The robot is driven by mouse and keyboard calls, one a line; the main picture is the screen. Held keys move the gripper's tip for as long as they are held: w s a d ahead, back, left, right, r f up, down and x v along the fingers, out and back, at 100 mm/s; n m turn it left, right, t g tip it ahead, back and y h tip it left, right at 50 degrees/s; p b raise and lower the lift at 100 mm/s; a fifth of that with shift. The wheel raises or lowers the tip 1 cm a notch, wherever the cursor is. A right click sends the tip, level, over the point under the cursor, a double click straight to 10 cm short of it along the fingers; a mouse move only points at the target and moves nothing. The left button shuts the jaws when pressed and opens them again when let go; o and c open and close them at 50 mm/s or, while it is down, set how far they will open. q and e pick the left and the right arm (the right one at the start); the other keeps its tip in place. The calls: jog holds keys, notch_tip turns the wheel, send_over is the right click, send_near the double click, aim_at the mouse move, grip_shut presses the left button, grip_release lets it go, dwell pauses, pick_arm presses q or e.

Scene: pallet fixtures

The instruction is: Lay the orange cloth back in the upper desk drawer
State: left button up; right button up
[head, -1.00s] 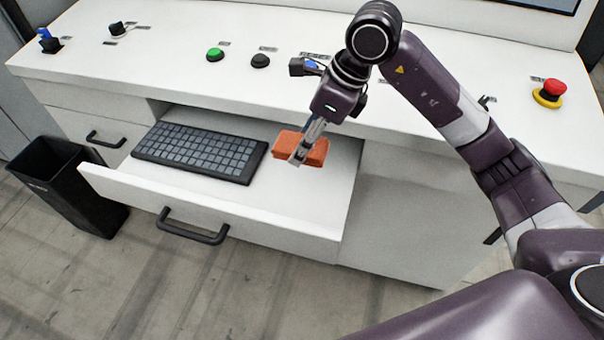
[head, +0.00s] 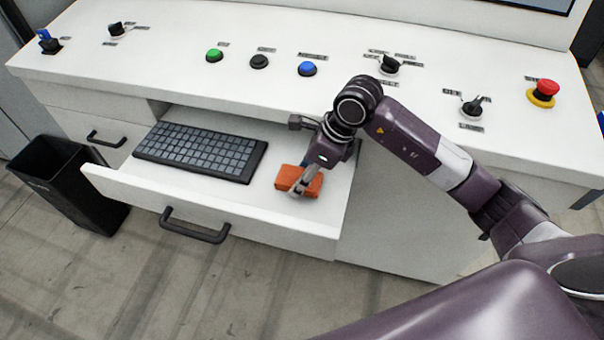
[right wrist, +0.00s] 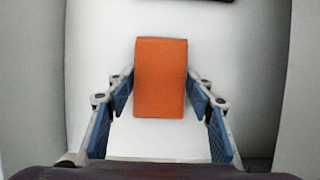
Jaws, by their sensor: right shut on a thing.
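The orange cloth (head: 287,177), a small folded block, is in the open upper drawer (head: 262,224), right of the keyboard. My right gripper (head: 299,187) reaches down into the drawer and is shut on the cloth. In the right wrist view the cloth (right wrist: 160,78) sits between the two blue-padded fingers, over the white drawer floor. The cloth is at or very near the floor; I cannot tell whether it touches. My left gripper is not in view.
A dark keyboard (head: 200,151) fills the drawer's left and middle. The desk top (head: 190,30) overhangs the drawer's back and carries buttons, knobs and a red emergency stop (head: 543,92). A black bin (head: 68,185) stands on the floor at left. The drawer's front right is bare.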

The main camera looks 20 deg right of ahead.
jog(key=shift+f, duration=0.2)
jog(key=o, duration=1)
jog(key=shift+r, duration=0.2)
jog(key=shift+r, duration=0.2)
jog(key=b+v, duration=0.2)
jog(key=v, duration=0.9)
jog(key=shift+s+d+r, duration=0.2)
jog(key=shift+r, duration=0.05)
